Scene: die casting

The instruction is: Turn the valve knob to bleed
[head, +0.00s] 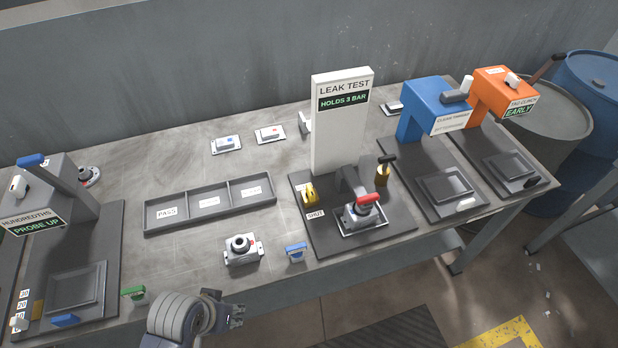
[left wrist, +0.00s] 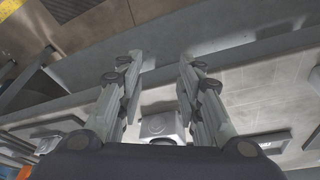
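The leak test stand has a white upright panel (head: 342,125) reading "HOLDS 3 BAR" and a dark base plate (head: 395,226). A small yellow knob (head: 310,193) sits on the plate's left side, above a label (head: 315,214) that seems to read "SHUT". A brass fitting with a black handle (head: 384,170) stands to the right of the panel. A red-tipped clamp (head: 367,198) sits over a grey casting (head: 362,215) in the fixture. My left gripper (head: 238,315) is at the table's front edge, well away from the knob. In the left wrist view its fingers (left wrist: 161,62) are spread and empty. My right gripper is not visible.
A loose grey casting (head: 242,250) and a blue-topped clip (head: 296,252) lie near the front edge, between my left gripper and the stand. A three-compartment tray (head: 210,204) lies behind. A blue press (head: 432,105) and orange press (head: 500,95) stand right.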

